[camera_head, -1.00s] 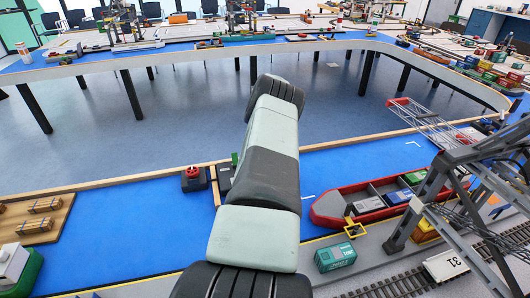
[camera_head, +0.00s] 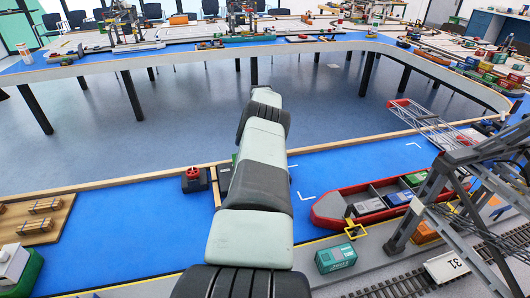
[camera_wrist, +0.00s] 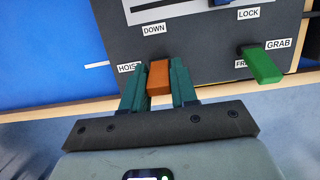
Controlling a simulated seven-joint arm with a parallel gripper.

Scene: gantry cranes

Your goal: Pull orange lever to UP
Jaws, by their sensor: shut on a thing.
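The orange lever (camera_wrist: 159,78) shows in the wrist view on a dark control panel (camera_wrist: 200,50), just below the label DOWN (camera_wrist: 153,29) and beside the label HOIST, which is partly covered. My gripper (camera_wrist: 159,88) is shut on the orange lever, with one green finger on each side of it. Any UP label is out of view. In the head view my arm (camera_head: 255,180) reaches forward over the blue table, and it hides the gripper and the lever.
A green lever (camera_wrist: 263,65) stands to the right on the same panel, near the labels LOCK and GRAB. In the head view a red boat (camera_head: 365,203) and a grey crane (camera_head: 440,190) stand right of my arm. A red knob (camera_head: 193,173) is to its left.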

